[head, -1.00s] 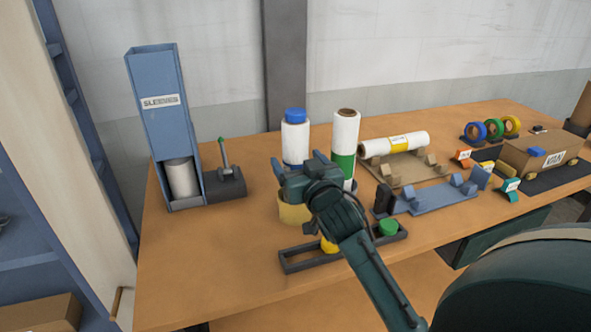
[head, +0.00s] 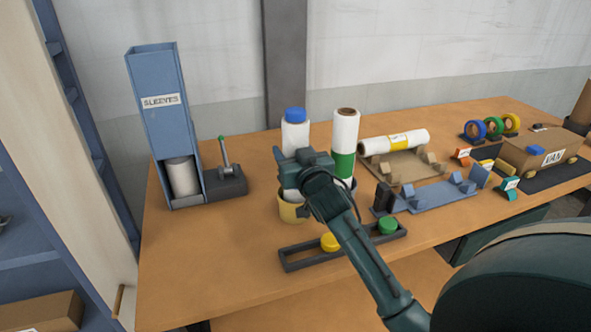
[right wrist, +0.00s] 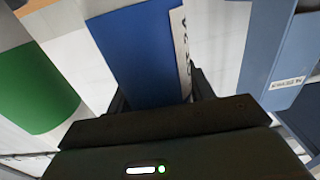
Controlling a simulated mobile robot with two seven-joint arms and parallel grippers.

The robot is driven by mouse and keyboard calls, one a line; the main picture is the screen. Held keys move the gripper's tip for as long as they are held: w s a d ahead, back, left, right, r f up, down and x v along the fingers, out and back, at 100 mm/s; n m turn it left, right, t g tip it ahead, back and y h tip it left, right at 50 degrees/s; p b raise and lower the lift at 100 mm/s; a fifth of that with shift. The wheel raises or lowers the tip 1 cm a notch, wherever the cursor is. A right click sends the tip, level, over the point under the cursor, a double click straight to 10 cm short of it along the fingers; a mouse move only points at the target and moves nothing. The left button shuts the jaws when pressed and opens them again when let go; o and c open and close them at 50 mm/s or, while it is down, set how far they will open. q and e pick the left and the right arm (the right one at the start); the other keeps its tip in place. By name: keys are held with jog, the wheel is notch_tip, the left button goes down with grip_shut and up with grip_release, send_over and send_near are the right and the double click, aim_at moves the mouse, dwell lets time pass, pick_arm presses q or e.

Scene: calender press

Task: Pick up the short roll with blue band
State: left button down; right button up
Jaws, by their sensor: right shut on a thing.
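The short white roll with a blue cap (head: 295,131) stands upright in a yellow pot (head: 290,212). My right gripper (head: 296,161) is shut around its middle, hiding its band in the head view. In the right wrist view the blue band (right wrist: 140,52) is between the dark fingers, with a white printed label on its right side. My left gripper is not in view.
A taller roll with a green band (head: 343,165) stands close on the right. The blue sleeves dispenser (head: 160,103) and a small lever stand left. A dark tray (head: 298,262) with yellow and green caps lies in front. A white roll (head: 394,143) rests on a cradle.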

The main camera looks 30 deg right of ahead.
jog(key=c, duration=0.5)
jog(key=shift+r, duration=0.1)
jog(key=shift+c, duration=0.2)
